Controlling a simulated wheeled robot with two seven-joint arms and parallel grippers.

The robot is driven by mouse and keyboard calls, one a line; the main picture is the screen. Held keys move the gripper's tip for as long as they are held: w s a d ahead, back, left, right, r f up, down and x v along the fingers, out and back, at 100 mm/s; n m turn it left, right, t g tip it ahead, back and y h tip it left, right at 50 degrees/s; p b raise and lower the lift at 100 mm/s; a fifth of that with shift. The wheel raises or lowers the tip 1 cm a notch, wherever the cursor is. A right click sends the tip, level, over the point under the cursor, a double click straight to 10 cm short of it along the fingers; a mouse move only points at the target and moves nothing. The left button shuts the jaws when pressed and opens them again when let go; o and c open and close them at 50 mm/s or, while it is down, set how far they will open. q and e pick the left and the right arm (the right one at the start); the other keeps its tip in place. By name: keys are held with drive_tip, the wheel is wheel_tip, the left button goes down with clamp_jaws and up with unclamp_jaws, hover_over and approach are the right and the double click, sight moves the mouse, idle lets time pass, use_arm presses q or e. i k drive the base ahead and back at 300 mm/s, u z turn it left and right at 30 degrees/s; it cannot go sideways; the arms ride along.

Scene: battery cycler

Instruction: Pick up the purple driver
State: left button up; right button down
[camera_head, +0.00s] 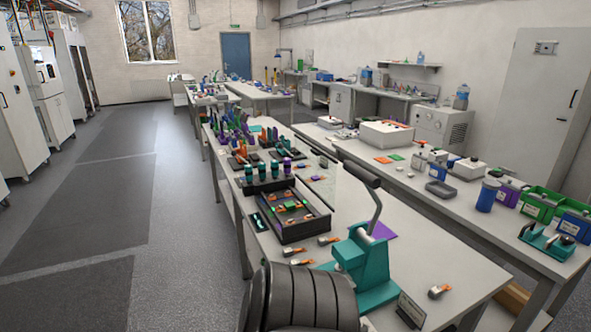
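Several upright driver-like handles stand in a row at the near table's left side, mostly teal. The rightmost handle (287,164) looks partly purple, but it is too small to tell its full colour. Behind them, a crowded group of upright purple, green and orange items (238,132) stands on the same table. I cannot tell which of these is the purple driver. Neither of my grippers shows in the head view.
A dark tray (318,226) with small parts sits in front of the handles. A teal lever press (372,262) stands to its right, near small orange-ended pieces (327,240). A clear panel rises behind the tray. A dark ribbed shape covers the bottom centre.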

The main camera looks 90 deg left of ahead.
sight(287, 161)
drive_tip(key=k, duration=0.8)
drive_tip(key=u, duration=3.35)
drive_tip(key=i, duration=2.55)
drive_tip(key=z, duration=2.4)
